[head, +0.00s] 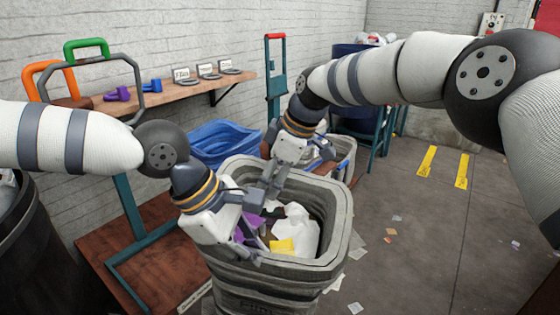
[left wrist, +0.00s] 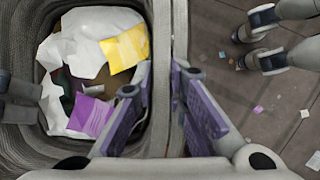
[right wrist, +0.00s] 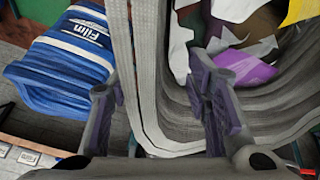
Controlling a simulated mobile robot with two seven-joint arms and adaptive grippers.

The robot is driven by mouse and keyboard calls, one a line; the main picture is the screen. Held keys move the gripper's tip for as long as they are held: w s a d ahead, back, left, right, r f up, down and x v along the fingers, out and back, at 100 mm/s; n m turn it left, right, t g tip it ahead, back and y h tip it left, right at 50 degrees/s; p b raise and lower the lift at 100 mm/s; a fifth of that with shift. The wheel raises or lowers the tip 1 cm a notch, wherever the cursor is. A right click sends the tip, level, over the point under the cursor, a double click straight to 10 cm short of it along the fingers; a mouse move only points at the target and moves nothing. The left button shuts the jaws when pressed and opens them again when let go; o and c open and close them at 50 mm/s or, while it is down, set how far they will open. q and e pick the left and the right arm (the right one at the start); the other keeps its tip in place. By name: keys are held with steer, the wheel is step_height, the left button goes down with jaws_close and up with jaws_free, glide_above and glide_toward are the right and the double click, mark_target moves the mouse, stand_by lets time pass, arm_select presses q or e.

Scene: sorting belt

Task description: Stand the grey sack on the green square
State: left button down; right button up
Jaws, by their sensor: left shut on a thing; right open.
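The grey sack (head: 285,272) stands upright and open in the middle of the head view, with white, yellow and purple waste inside. My left gripper (head: 243,232) is shut on its near-left rim; in the left wrist view the rim (left wrist: 166,50) runs between the fingers. My right gripper (head: 270,186) is at the far-left rim, open; in the right wrist view the fingers (right wrist: 160,105) straddle the sack wall (right wrist: 145,60) with gaps.
A blue sack (head: 222,142) lettered "Film" in the right wrist view (right wrist: 65,50) stands behind. Another grey container (head: 345,150) is beyond. A wall shelf (head: 180,92) holds small items. A dark bin (head: 35,250) is at left. Floor at right, with yellow strips (head: 427,160), is mostly clear.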

arm_select(q)
steer(key=shift+r, duration=0.2)
arm_select(e)
steer(key=shift+a+f, duration=0.1)
steer(key=shift+f, duration=0.05)
arm_select(q)
steer(key=shift+w, duration=0.1)
arm_select(e)
jaws_close()
